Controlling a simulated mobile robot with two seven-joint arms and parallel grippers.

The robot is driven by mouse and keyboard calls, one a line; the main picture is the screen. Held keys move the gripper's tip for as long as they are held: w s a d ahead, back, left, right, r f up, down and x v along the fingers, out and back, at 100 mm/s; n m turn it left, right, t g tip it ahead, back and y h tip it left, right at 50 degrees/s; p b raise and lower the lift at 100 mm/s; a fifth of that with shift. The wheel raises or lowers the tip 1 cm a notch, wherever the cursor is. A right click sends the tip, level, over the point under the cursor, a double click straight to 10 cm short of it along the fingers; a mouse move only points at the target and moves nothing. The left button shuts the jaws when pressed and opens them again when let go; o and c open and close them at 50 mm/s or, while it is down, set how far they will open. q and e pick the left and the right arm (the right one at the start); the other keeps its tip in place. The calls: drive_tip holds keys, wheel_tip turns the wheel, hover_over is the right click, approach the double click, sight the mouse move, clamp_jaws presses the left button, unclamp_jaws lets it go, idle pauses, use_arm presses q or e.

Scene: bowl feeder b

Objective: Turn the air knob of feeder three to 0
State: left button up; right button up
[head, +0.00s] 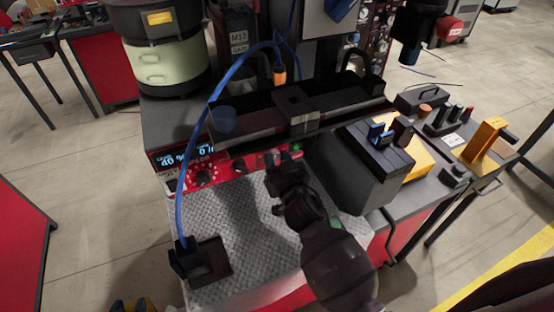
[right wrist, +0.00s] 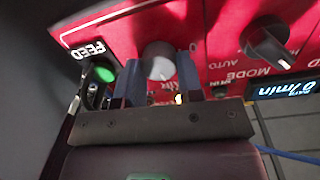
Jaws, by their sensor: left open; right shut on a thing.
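The red control panel (head: 222,169) of the feeder runs along the front of the machine, with a lit display (head: 187,158). My right gripper (head: 288,158) reaches its right end. In the right wrist view, the two blue fingers of the right gripper (right wrist: 160,76) stand on either side of a round knob with a grey face (right wrist: 158,60) and are shut on it. The lettering beside this knob is mostly covered, so I cannot read its label or setting for sure. My left gripper is not in view.
In the right wrist view a green button (right wrist: 103,71) marked FEED sits left of the held knob, and a black mode knob (right wrist: 266,43) right of it. A dark box (head: 350,170) stands right of my arm. A blue hose (head: 181,190) crosses the panel's left part.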

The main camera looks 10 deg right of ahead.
drive_tip(key=n, duration=0.4)
drive_tip(key=shift+n, duration=0.3)
drive_tip(key=n, duration=0.3)
drive_tip(key=shift+a+n, duration=0.1)
drive_tip(key=shift+n, duration=0.3)
drive_tip(key=n, duration=0.4)
drive_tip(key=shift+n+t+y+b, duration=0.3)
drive_tip(key=shift+b, duration=0.05)
drive_tip(key=shift+a+f+n, duration=0.1)
drive_tip(key=shift+n, duration=1.9)
drive_tip(key=o, duration=0.9)
drive_tip(key=shift+o, duration=0.2)
drive_tip(key=s+d+b, duration=0.1)
drive_tip(key=s+d, duration=0.1)
drive_tip(key=s, duration=0.8)
drive_tip(key=shift+s+f, duration=0.3)
drive_tip(key=shift+s, duration=0.05)
